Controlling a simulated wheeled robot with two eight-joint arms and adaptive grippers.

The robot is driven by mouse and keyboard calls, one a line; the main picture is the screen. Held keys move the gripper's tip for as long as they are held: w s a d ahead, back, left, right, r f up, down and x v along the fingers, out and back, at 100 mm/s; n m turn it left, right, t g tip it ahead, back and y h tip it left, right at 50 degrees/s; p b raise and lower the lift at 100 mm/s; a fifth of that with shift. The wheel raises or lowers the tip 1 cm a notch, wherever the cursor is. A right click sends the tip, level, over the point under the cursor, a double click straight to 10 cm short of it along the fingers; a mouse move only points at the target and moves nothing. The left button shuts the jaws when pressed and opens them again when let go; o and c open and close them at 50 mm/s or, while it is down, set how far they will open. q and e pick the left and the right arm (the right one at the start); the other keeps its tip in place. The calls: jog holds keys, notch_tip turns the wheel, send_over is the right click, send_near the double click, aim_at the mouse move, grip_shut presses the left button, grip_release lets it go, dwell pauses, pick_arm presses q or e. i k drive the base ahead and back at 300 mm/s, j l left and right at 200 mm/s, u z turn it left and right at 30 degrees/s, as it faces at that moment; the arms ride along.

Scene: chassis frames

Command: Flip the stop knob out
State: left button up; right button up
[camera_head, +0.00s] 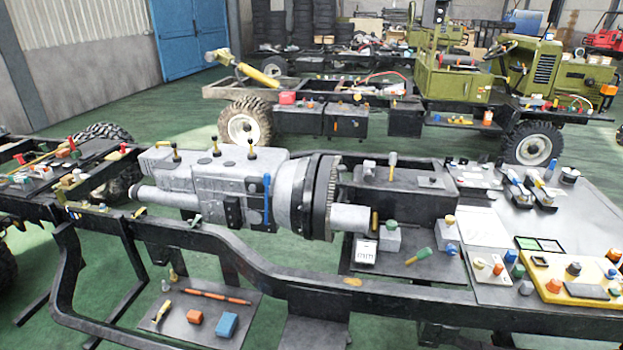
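I cannot tell which of the many small knobs is the stop knob. A grey gearbox (220,183) lies across the near chassis frame (240,258), with small upright knobs such as the yellow-tipped one (252,149) on top. A blue lever (266,199) stands upright on its side. A green-handled knob (418,255) lies tilted on a dark plate right of the gearbox. An orange-topped knob (497,268) and a yellow panel (570,289) with several knobs are at the right. Neither of my grippers shows.
The right-hand plate (570,215) is crowded with small parts. Another chassis with an olive vehicle (455,80) stands behind. Green floor (175,119) lies between them.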

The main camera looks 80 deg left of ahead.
aim_at(368, 177)
jog(key=u, duration=2.55)
jog(key=i+l+u, duration=0.2)
jog(key=u, duration=0.2)
jog(key=i+l+u, duration=0.2)
jog(key=u, duration=0.25)
jog(key=i+l, duration=0.2)
jog(key=l, duration=0.15)
jog(key=i+l+u, duration=0.1)
jog(key=l, duration=0.3)
jog(key=i+l, duration=0.2)
jog(key=l, duration=0.2)
jog(key=i+l+u, duration=0.1)
jog(key=l, duration=0.25)
jog(key=i, duration=0.1)
